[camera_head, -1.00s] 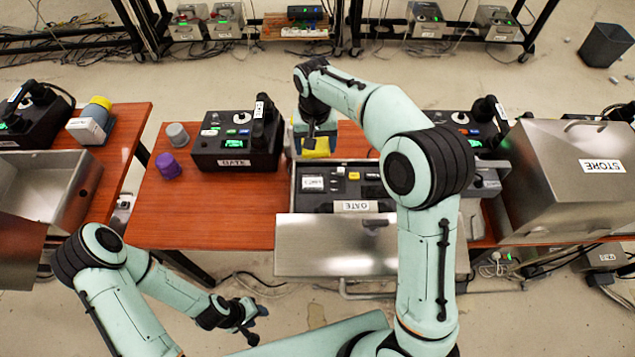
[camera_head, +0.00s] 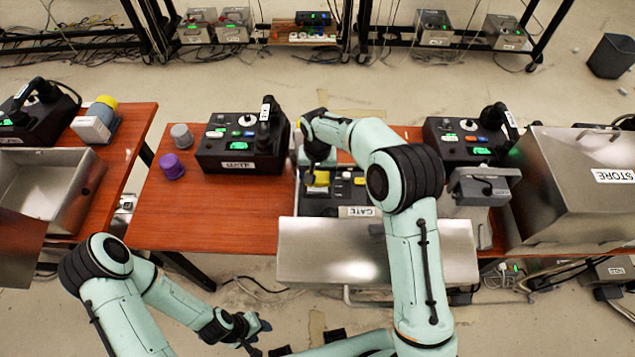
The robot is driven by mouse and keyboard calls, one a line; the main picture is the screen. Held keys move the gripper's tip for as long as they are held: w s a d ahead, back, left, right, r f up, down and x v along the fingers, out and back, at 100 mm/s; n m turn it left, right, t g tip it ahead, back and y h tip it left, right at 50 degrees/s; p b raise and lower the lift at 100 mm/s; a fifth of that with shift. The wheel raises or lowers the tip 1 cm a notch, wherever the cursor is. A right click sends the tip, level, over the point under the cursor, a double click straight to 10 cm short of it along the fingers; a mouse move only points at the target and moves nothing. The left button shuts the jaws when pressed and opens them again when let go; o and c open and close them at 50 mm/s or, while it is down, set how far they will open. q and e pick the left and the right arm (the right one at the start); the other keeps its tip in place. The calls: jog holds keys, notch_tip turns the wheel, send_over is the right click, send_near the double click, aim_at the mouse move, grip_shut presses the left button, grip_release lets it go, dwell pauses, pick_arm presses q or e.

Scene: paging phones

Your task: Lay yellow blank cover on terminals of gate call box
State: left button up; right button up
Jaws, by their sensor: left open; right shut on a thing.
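The gate call box (camera_head: 357,211) stands open at the middle of the red-brown table, with a GATE label on its front edge. Its metal lid (camera_head: 340,262) hangs toward me, and my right arm hides its right part. My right gripper (camera_head: 320,172) is shut on the yellow blank cover (camera_head: 319,179), over the box's left part, near small white and yellow parts inside. I cannot tell whether the cover touches the terminals, which are hard to make out. My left gripper (camera_head: 254,331) is open and empty, low in front of the table.
Another phone (camera_head: 470,140) and a metal STORE box (camera_head: 570,190) stand at the right. The table's front left is clear.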

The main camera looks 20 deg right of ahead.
aim_at(318, 178)
jog(key=shift+f, duration=2.05)
jog(key=shift+f, duration=0.2)
jog(key=o, duration=1)
jog(key=shift+o, duration=0.2)
notch_tip(318, 178, up, 12)
jog(key=shift+r+p, duration=0.2)
jog(key=shift+p, duration=0.1)
